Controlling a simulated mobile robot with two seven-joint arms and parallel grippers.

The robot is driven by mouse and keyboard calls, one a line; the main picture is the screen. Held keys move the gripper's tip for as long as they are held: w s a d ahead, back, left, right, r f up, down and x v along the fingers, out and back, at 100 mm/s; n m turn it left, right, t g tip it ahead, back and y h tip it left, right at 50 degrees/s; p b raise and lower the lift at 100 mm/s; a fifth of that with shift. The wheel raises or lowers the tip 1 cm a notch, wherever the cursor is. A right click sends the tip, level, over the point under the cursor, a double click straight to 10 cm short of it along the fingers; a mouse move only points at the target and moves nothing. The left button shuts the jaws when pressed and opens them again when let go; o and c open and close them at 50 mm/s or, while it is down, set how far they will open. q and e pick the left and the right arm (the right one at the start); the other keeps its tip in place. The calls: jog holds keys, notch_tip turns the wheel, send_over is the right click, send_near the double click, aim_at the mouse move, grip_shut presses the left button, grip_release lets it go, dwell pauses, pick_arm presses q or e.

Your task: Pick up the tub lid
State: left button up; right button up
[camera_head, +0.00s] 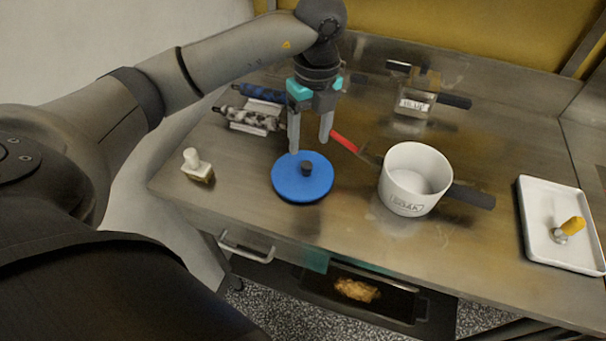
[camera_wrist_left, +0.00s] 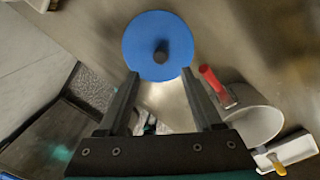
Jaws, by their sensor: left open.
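The tub lid (camera_head: 290,184) is a round blue disc with a dark knob (camera_head: 306,168) in its middle. It lies flat on the steel counter (camera_head: 350,235), left of the white tub. My left gripper (camera_head: 310,147) is open and empty, pointing down above the lid's far edge. In the left wrist view the lid (camera_wrist_left: 140,35) and knob (camera_wrist_left: 161,50) lie beyond the open fingertips (camera_wrist_left: 160,75). I see no contact between the fingers and the lid. My right gripper is not in view.
The white tub (camera_head: 405,200) stands right of the lid. A red-handled tool (camera_head: 343,141) lies close to the gripper. A small white-handled item (camera_head: 197,166) is at left, rollers (camera_head: 250,120) behind. A white tray (camera_head: 536,238) is at far right.

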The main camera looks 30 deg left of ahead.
aim_at(307, 165)
pick_arm(q)
notch_tip(307, 165, down, 8)
jog(key=shift+s+a+r+b, duration=0.1)
jog(key=shift+r+b, duration=0.1)
jog(key=shift+b, duration=0.2)
jog(key=shift+c, duration=0.2)
grip_shut()
dwell(0.4)
